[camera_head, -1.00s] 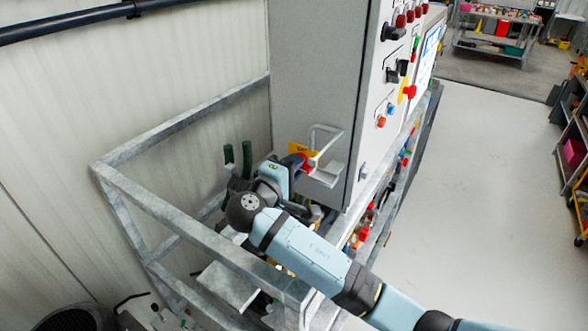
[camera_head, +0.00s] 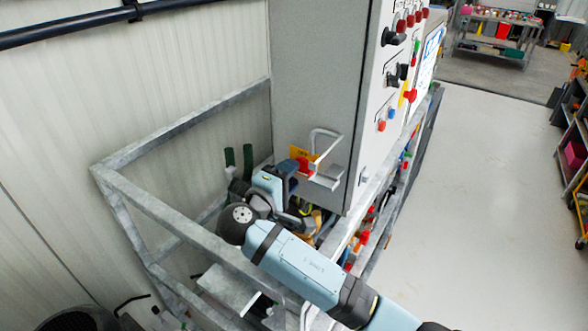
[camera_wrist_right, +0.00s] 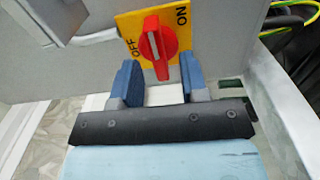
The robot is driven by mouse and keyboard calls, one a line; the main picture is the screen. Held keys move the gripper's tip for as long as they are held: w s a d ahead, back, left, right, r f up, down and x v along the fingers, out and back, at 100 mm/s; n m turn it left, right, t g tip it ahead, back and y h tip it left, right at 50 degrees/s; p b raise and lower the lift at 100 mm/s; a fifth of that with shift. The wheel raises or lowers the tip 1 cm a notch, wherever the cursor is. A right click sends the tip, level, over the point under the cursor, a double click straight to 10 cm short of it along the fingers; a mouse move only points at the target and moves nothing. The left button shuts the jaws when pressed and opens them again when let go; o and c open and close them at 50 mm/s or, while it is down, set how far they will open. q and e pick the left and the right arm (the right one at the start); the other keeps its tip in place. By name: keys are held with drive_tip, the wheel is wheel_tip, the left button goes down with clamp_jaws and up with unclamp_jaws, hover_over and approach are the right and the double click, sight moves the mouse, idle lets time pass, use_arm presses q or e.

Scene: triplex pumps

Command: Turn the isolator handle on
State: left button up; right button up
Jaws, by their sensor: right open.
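The isolator handle is a red rotary knob (camera_wrist_right: 158,48) on a yellow plate (camera_wrist_right: 128,22) marked OFF and ON. The knob's long grip runs nearly upright in the right wrist view, with a white line on it. In the head view the knob (camera_head: 304,167) sits low on the grey cabinet's side, partly behind a bent metal guard. My left gripper is out of view.
The grey cabinet (camera_head: 315,80) carries knobs and buttons on its front. The metal guard (camera_head: 328,180) juts out beside the handle. A galvanised frame rail (camera_head: 190,225) runs under my right arm. Green-yellow cables (camera_wrist_right: 292,22) hang at the right. Open floor lies right of the cabinet.

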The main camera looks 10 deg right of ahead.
drive_tip(key=p+v, duration=0.1)
drive_tip(key=v, duration=1)
drive_tip(key=shift+s+a+p, duration=0.2)
drive_tip(key=shift+p, duration=0.1)
